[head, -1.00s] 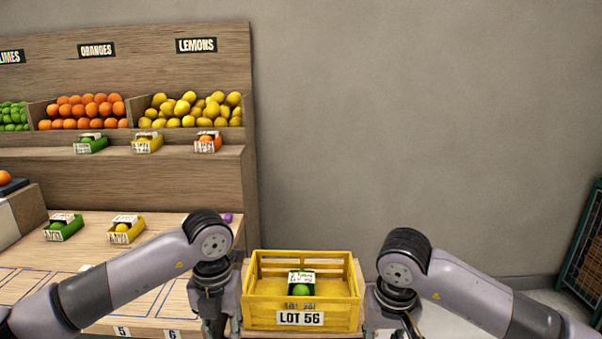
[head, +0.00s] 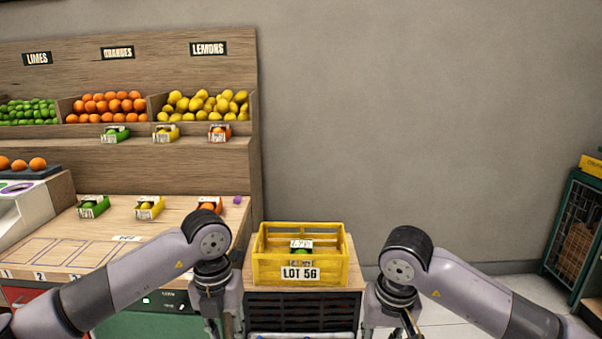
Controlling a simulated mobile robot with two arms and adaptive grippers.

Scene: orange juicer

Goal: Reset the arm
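My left arm comes in from the left, and its gripper (head: 226,330) hangs down at the bottom edge, left of the yellow crate's stand. My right gripper (head: 398,330) hangs at the bottom edge, right of that stand. Both fingertips are cut off or too unclear to tell open from shut. The yellow crate (head: 300,258) marked LOT 56 stands between the arms. A green carton (head: 301,244) with a white label sits inside it. Neither gripper touches the crate.
The wooden counter (head: 80,240) on the left bears green, yellow and orange cartons. Shelves behind hold limes (head: 28,112), oranges (head: 105,105) and lemons (head: 205,104). A green cabinet (head: 575,235) stands at the far right. Floor between it and my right arm looks clear.

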